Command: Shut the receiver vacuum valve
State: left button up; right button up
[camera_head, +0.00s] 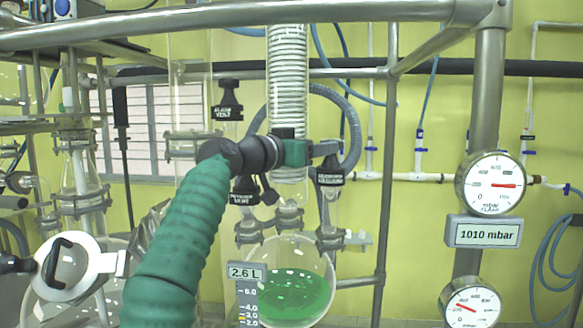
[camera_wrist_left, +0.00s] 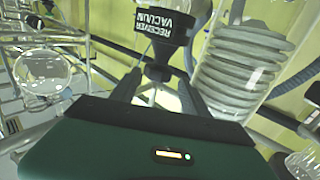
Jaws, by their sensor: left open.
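The receiver vacuum valve (camera_head: 330,177) has a black tapered handle with white lettering and sits right of the coiled condenser, above the receiver flask. In the left wrist view the valve handle (camera_wrist_left: 167,36) appears large and tilted, just beyond my fingers. My left gripper (camera_head: 327,149) comes in on the green arm from the lower left, passing in front of the condenser, and its tips are at the upper part of the valve. In the left wrist view the left gripper (camera_wrist_left: 160,85) is open, one finger either side of the narrow part below the label. Contact cannot be told. My right gripper is not in view.
The receiver flask (camera_head: 296,290) holds green liquid under a 2.6 L tag. The receiver vent valve (camera_head: 244,190) and another black vent valve (camera_head: 228,105) are close to my arm. A display (camera_head: 486,232) reads 1010 mbar below a round gauge (camera_head: 490,184). Metal frame bars surround the glassware.

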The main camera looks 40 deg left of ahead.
pick_arm(q)
jog(key=s+b, duration=0.4)
jog(key=s, duration=0.7)
jog(key=shift+a, duration=0.35)
jog(key=shift+w, duration=0.1)
